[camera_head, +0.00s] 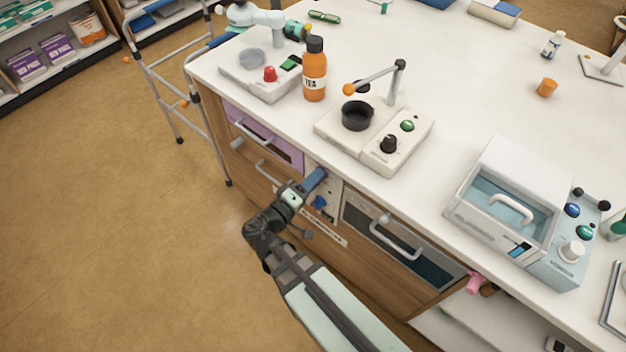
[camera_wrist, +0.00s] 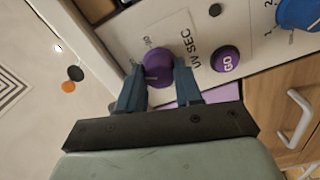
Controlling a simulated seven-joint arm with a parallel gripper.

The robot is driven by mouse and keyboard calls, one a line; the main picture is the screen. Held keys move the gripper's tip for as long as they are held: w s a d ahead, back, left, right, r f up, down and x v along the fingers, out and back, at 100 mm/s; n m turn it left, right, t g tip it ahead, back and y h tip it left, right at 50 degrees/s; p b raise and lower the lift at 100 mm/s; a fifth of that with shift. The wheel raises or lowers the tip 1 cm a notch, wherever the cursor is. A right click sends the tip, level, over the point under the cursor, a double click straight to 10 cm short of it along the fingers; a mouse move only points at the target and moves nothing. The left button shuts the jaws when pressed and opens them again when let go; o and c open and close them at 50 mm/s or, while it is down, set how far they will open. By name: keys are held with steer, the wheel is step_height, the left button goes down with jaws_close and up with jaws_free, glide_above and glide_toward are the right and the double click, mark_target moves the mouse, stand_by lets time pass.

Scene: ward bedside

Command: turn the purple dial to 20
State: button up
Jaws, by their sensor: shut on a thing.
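The purple dial (camera_wrist: 158,66) is on a pale panel in the wrist view, with a light pointer line on its face. My gripper (camera_wrist: 160,88) has its two blue fingers on either side of the dial, shut on it. Part of a scale number shows beyond the dial, and the lettering "UV SEC" runs beside it; the rest of the scale is hidden. In the head view my gripper (camera_head: 316,176) reaches the panel (camera_head: 330,190) on the counter's front, and the purple dial is hidden behind it.
A purple GO button (camera_wrist: 225,60) and a blue knob (camera_wrist: 300,13) sit on the same panel. A purple drawer (camera_head: 262,138) is to the left and an oven door (camera_head: 400,240) with a handle to the right. An orange tea bottle (camera_head: 314,72) stands on the counter (camera_head: 450,110) above.

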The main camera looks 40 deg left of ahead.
steer(key=o, duration=1)
steer(key=shift+o, duration=0.2)
steer(key=s, duration=1.3)
steer(key=shift+s, duration=0.4)
